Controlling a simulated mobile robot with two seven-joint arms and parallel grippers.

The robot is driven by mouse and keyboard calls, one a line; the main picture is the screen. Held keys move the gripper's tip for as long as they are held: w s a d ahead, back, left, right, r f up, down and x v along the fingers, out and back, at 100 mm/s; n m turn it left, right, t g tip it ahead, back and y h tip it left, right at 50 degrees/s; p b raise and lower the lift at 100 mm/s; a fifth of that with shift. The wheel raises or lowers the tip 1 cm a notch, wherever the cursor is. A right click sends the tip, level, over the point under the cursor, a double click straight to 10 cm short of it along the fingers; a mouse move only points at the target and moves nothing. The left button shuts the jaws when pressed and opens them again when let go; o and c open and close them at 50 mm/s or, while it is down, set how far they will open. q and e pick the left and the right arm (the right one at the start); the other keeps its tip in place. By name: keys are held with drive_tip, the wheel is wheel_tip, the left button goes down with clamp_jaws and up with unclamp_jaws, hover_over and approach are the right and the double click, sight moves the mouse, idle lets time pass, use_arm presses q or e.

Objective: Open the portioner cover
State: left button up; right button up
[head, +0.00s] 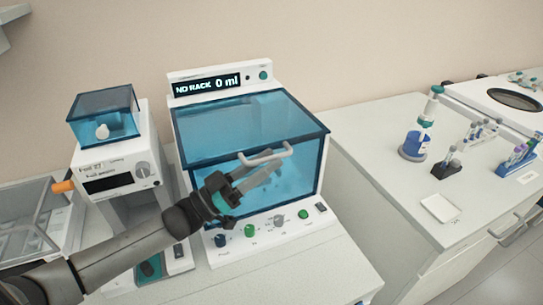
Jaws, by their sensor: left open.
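The portioner (221,86) is a white machine in the middle of the head view, with a display reading "NO RACK 0 ml". Its clear blue cover (235,120) is down over the chamber. A pale bar handle (268,158) sits on the cover's front. My left gripper (268,168) is in front of the cover, with its fingers at the handle and open. I cannot tell whether the fingers touch the handle. The gripper hides part of the cover's front. My right gripper is not in view.
Knobs (250,230) line the portioner's front base. On the right bench are a blue bottle (416,145), tube racks (447,166) and a white pad (440,208).

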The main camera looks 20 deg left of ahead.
use_arm(q)
drive_tip(key=shift+x, duration=0.85)
clamp_jaws()
idle(0.9)
